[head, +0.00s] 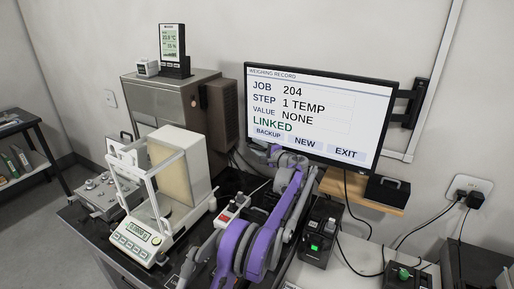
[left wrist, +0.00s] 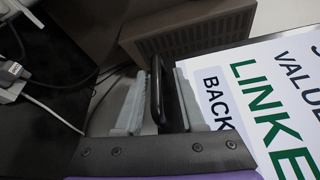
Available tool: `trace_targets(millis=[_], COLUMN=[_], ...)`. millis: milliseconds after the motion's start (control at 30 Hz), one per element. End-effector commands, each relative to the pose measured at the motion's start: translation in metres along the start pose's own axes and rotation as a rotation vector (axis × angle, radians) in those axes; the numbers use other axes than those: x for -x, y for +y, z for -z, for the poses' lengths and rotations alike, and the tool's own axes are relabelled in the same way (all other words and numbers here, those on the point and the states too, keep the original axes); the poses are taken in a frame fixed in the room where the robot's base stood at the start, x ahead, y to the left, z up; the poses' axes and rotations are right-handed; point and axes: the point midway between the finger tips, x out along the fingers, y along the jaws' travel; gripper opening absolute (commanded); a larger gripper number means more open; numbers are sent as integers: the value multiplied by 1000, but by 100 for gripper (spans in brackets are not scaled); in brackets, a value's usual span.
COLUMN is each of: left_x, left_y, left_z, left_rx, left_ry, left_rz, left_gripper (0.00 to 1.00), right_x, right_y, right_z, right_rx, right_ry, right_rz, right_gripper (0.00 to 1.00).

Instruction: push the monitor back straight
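The monitor (head: 322,104) hangs on a dark wall bracket (head: 409,102) above the bench, its lit screen reading JOB 204 and LINKED. Its top and bottom edges slope down to the right in the head view. My left gripper (head: 278,151) is at the monitor's lower left edge, near the BACKUP button. In the left wrist view, the monitor's screen (left wrist: 262,85) fills the right side. A dark upright edge, apparently the monitor's bezel, stands between the two grey fingers of my left gripper (left wrist: 160,85). The fingers are apart; contact is unclear. My right gripper is out of view.
A glass-sided balance (head: 138,240) and a steel cabinet (head: 170,98) stand to the left. A wooden shelf (head: 345,190) holding a black box (head: 388,190) is below the monitor. A black device (head: 319,230) and loose cables are at the right.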

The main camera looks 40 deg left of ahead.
Motion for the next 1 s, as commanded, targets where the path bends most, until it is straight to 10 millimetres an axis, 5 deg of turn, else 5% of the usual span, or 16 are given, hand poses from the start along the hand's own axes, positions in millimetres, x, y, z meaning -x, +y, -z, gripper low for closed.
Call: trace_targets(millis=[433,800,1000], left_x=[10,81,104], left_y=[1,3,1], left_z=[0,1,0], left_rx=[-1,-2,-1], left_ry=[1,2,1], left_rz=[0,0,0], left_gripper=[45,45,45], right_x=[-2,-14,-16], right_y=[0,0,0], right_z=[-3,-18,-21], right_rx=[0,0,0], right_ry=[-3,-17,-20], right_rz=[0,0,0], right_gripper=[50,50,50])
